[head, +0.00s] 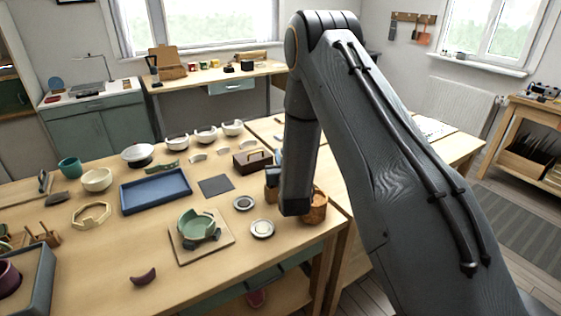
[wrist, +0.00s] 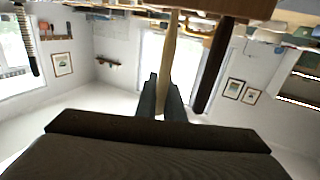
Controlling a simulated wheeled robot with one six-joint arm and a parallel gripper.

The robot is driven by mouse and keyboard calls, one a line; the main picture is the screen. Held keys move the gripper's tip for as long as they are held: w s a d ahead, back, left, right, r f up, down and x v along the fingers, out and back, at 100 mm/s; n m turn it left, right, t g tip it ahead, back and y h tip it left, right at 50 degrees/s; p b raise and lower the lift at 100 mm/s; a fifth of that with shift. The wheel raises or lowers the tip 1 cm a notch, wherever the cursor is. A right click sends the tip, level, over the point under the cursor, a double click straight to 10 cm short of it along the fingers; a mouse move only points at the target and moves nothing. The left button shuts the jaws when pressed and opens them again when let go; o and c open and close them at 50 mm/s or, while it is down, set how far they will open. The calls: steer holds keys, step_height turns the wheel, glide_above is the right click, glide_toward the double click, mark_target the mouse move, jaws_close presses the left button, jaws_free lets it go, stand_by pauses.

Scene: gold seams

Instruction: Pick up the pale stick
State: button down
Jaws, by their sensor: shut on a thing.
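In the wrist view, which appears upside down, the pale stick (wrist: 168,50) stands between the two dark fingers of my gripper (wrist: 161,90). The fingers are shut on its end, and the stick runs away from them to the top edge of the picture. A dark brown stick (wrist: 213,64) is beside it on the right, apart from the fingers. In the head view my arm hides the gripper and the pale stick.
In the head view, a wooden cup (head: 319,206) stands near the table's right edge, partly behind my arm. A blue tray (head: 156,206), a green broken bowl (head: 197,224) on a board, small round dishes (head: 262,229) and a dark wooden box (head: 252,161) occupy the table (head: 105,262). The front is mostly clear.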

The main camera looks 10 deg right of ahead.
step_height(320, 180, up, 8)
steer(key=b, duration=0.2)
stand_by(0.3)
steer(key=shift+f, duration=0.1)
stand_by(2.1)
